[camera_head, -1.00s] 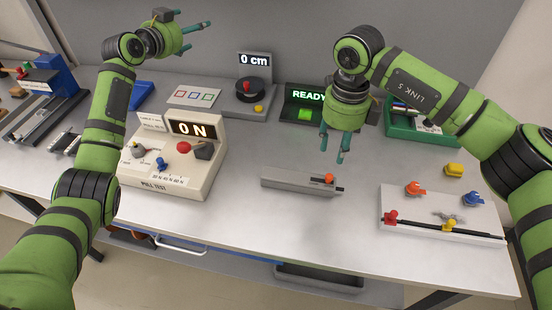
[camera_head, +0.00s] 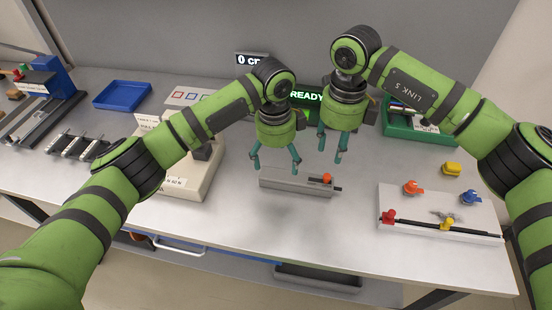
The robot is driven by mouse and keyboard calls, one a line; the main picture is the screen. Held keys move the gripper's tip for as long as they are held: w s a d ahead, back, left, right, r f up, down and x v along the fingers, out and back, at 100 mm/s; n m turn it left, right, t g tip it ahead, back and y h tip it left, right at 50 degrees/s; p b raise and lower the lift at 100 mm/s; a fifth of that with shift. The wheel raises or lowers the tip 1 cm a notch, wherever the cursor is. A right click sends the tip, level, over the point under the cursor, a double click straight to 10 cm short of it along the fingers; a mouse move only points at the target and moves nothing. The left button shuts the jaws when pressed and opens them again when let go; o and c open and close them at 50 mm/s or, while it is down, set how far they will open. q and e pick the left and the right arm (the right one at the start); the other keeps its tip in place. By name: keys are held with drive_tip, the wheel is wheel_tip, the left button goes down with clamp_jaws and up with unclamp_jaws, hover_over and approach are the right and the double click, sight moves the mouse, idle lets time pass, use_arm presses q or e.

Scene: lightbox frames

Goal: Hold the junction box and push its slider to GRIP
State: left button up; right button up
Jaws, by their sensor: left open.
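The junction box appears to be the long grey box (camera_head: 285,183) lying on the table in the middle. Its slider is an orange knob (camera_head: 327,178) in a dark slot near the right end. Any GRIP marking is too small to read. My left gripper (camera_head: 274,166) points down with its fingers spread and empty, over the left part of the box. I cannot tell its exact height. My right gripper (camera_head: 330,154) also points down, fingers apart and empty, above and behind the slider end. The two grippers are close side by side.
A white board (camera_head: 400,228) with coloured knobs lies at the right. My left arm partly hides the pull-test unit (camera_head: 200,185). A green READY display (camera_head: 305,96) and a green tray (camera_head: 425,135) stand behind. The table in front of the grey box is clear.

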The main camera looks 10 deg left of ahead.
sight(276, 177)
use_arm(q)
drive_tip(key=shift+y, duration=0.3)
drive_tip(key=shift+s+a+f, duration=0.1)
drive_tip(key=shift+s+f, duration=0.1)
drive_tip(key=shift+f, duration=1.7)
drive_tip(key=shift+s+a+f, duration=0.1)
drive_tip(key=shift+s+f, duration=0.05)
drive_tip(key=shift+f, duration=1.7)
drive_tip(key=c, duration=1.4)
drive_tip(key=shift+o, duration=0.2)
use_arm(e)
clamp_jaws()
drive_tip(key=s+d+n+t+y, duration=0.1)
drive_tip(key=s+d+n+y, duration=0.2)
drive_tip(key=d, duration=0.8)
drive_tip(key=shift+s+f+n+t+y, duration=0.3)
drive_tip(key=shift+n+y, duration=0.3)
drive_tip(key=shift+n, duration=0.1)
